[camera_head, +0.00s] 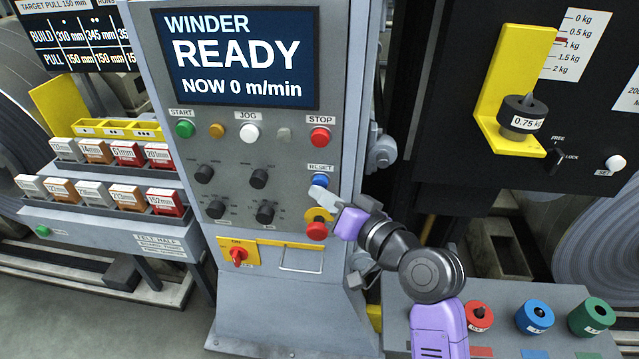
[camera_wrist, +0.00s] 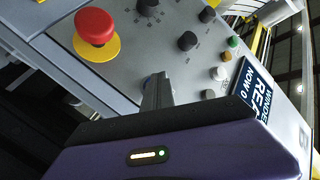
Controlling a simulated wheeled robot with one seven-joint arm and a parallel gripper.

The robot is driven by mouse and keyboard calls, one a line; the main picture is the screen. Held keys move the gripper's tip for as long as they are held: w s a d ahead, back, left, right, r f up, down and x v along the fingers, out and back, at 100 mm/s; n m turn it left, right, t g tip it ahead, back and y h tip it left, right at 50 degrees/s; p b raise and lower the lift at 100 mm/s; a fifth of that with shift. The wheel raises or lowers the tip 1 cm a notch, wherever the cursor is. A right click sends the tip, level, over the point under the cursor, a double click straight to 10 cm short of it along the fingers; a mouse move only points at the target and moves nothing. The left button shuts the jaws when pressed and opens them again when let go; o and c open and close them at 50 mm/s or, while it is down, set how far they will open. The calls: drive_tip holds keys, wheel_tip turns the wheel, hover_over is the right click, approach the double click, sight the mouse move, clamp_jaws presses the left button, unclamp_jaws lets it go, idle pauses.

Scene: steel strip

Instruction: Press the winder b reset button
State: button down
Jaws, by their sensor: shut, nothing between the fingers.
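The blue button (camera_head: 320,180) under the RESET label is on the right side of the grey winder panel (camera_head: 290,205), below the red STOP button (camera_head: 320,136). My gripper (camera_head: 317,191) is shut and empty, its fingertips at the lower edge of the blue button in the head view. I cannot tell whether they touch it. In the wrist view my shut fingers (camera_wrist: 158,80) point at the panel and hide most or all of the button. The winder display (camera_head: 240,58) reads READY, NOW 0 m/min.
A red emergency stop (camera_head: 317,230) on a yellow collar sits just below my fingertips. Black knobs (camera_head: 259,178) are to the left, with a red switch (camera_head: 238,254) on yellow lower down. A yellow bracket with a 0.75 kg weight (camera_head: 520,115) stands at right.

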drive_tip(key=shift+s, duration=0.6)
drive_tip(key=shift+s, duration=0.1)
drive_tip(key=s+p, duration=0.2)
drive_tip(key=s, duration=0.2)
drive_tip(key=shift+s+a, duration=0.15)
drive_tip(key=shift+s, duration=0.25)
idle(0.5)
